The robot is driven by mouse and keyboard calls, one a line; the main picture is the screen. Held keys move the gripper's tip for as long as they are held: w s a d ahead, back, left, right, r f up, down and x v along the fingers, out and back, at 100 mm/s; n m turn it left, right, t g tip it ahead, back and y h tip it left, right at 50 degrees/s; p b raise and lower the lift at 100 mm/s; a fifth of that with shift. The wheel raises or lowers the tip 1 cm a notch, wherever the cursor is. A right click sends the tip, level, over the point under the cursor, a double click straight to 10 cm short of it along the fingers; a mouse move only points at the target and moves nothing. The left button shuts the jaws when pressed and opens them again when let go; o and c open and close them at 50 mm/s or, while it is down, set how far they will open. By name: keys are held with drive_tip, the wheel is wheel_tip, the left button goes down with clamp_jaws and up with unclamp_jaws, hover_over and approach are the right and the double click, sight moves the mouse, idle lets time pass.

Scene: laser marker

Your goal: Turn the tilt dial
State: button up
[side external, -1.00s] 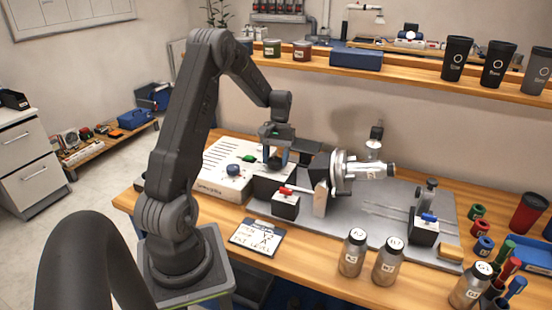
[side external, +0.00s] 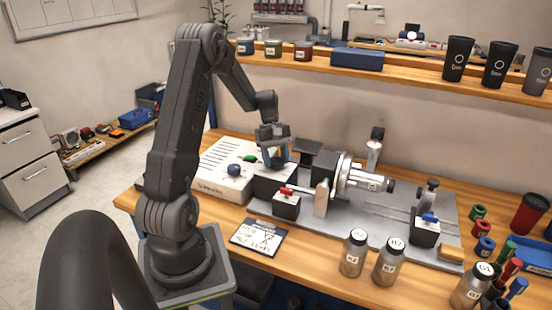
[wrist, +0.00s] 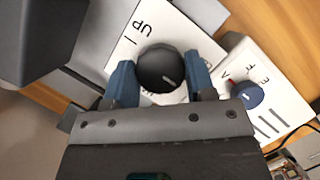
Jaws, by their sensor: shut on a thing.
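The tilt dial (wrist: 158,68) is a round black knob with a white pointer line, on a white plate (wrist: 124,48) marked "UP". In the wrist view the pointer slants toward the lower right. My gripper (wrist: 157,82) has its blue fingers on either side of the dial and is shut on it.
A blue knob (wrist: 248,95) on the controller box sits close to my right finger in the wrist view; it also shows in the side view (side external: 234,170). A red-handled clamp (side external: 286,203) stands in front. Labelled bottles (side external: 353,255) stand near the bench's front edge.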

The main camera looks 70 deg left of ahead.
drive_tip(key=shift+d, duration=0.1)
idle(0.3)
drive_tip(key=o, duration=0.9)
drive_tip(key=v, duration=1.4)
drive_tip(key=shift+f, duration=0.1)
drive_tip(key=shift+r, duration=3.5)
